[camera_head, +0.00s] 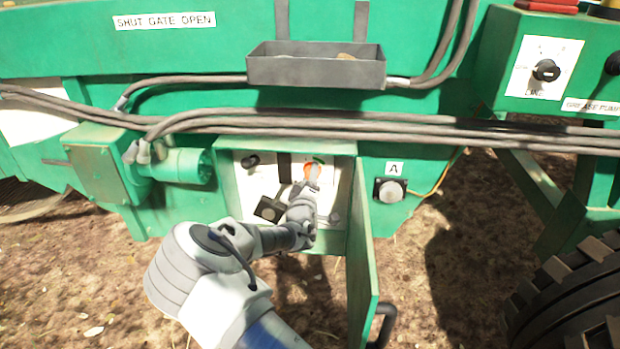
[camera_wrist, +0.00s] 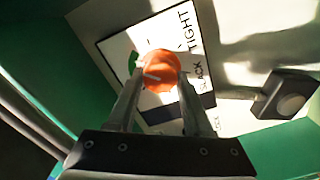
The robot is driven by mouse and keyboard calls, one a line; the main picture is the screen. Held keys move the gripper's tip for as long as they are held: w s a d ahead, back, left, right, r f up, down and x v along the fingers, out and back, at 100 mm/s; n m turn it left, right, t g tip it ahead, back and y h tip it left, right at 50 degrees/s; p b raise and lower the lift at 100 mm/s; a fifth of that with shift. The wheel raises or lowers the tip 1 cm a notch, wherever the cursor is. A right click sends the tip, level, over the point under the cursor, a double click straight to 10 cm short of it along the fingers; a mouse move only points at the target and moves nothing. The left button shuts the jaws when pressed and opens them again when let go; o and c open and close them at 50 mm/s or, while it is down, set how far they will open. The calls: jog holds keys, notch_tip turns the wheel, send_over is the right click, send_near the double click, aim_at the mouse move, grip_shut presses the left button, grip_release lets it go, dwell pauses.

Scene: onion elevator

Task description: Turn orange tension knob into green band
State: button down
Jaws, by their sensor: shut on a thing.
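The orange tension knob (camera_wrist: 160,70) sits on a white plate marked SLACK and TIGHT. My gripper (camera_wrist: 157,86) is shut on it, one finger on either side. A short white mark on the knob's face points to the left in the wrist view. The green band (camera_wrist: 132,62) is a short arc at the knob's upper left, above that mark's end. In the head view, the knob (camera_head: 310,171) shows just beyond my gripper (camera_head: 312,180), inside an open green box. The green band there is small and partly covered.
The box's green door (camera_head: 361,245) stands open to the right of my arm. A black square control (camera_wrist: 287,95) is on the same panel. Grey hoses (camera_head: 400,122) run above the box. A grey tray (camera_head: 316,70) hangs higher up, and a tyre (camera_head: 570,300) is at lower right.

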jog(key=shift+f+n, duration=0.15)
jog(key=shift+n, duration=0.95)
jog(key=shift+c, duration=1.5)
grip_release()
jog(key=s+p, duration=0.3)
jog(key=s, duration=1.4)
jog(key=shift+s+a+p, duration=0.3)
jog(key=shift+p, duration=0.1)
